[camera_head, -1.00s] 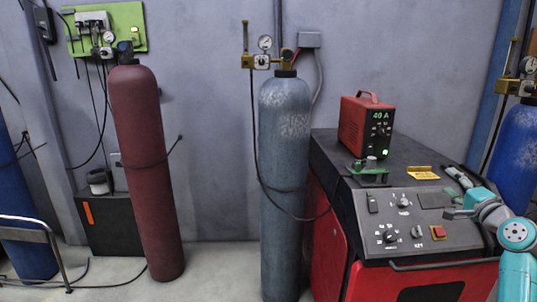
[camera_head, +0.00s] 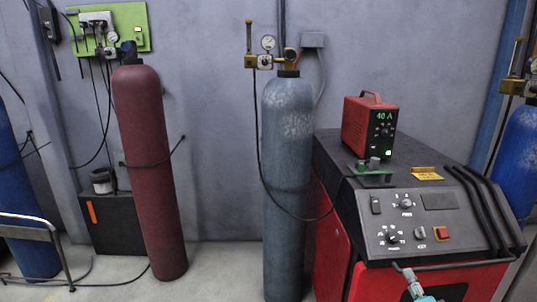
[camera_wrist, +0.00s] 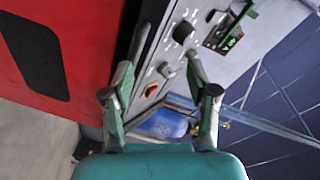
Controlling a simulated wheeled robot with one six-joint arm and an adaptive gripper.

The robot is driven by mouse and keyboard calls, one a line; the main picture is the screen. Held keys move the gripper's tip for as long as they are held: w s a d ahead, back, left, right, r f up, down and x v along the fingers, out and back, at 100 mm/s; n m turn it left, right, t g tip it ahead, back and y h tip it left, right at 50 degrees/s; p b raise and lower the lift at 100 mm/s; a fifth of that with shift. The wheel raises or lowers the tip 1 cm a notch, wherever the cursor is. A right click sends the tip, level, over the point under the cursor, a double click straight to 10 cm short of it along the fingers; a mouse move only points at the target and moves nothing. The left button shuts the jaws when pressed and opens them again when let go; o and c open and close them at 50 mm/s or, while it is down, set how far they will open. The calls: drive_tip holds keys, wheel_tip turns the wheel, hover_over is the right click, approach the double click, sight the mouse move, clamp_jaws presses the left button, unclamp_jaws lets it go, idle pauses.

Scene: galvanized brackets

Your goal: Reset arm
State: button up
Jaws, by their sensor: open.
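My gripper (camera_wrist: 160,95) is open in the wrist view. Its two grey-green fingers stand apart with nothing between them. Past them show the tilted control panel (camera_wrist: 168,72) and red side (camera_wrist: 65,60) of the welding machine. In the head view only a small teal and grey end part of my arm (camera_head: 418,290) shows at the bottom edge, in front of the machine's front bar. The rest of the arm is out of view.
The red and black machine (camera_head: 335,225) carries a red 40 A unit (camera_head: 368,125), a green part (camera_head: 371,167) and a yellow tag (camera_head: 426,174). A grey-blue cylinder (camera_head: 287,150) and a maroon cylinder (camera_head: 148,170) stand left. A blue cylinder (camera_head: 518,150) stands right.

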drive_tip(key=s+a+f+n+g, duration=0.1)
drive_tip(key=s+a+f+n, duration=0.1)
drive_tip(key=s+a+f, duration=0.5)
drive_tip(key=s+a+f+n, duration=0.1)
drive_tip(key=s+a+f, duration=0.2)
drive_tip(key=s, duration=0.7)
drive_tip(key=s+a+f+n+g, duration=0.15)
drive_tip(key=s+a+f, duration=0.25)
drive_tip(key=s, duration=0.5)
drive_tip(key=s+a+r+n, duration=0.2)
drive_tip(key=s+r+n, duration=0.1)
drive_tip(key=s, duration=0.6)
drive_tip(key=s+a+r+n+y, duration=0.1)
drive_tip(key=s+a+r+n, duration=0.2)
drive_tip(key=s, duration=0.6)
drive_tip(key=s+a+r+n, duration=0.2)
drive_tip(key=s+r+n, duration=0.1)
drive_tip(key=s, duration=0.6)
drive_tip(key=shift+a, duration=0.3)
drive_tip(key=shift+n, duration=0.25)
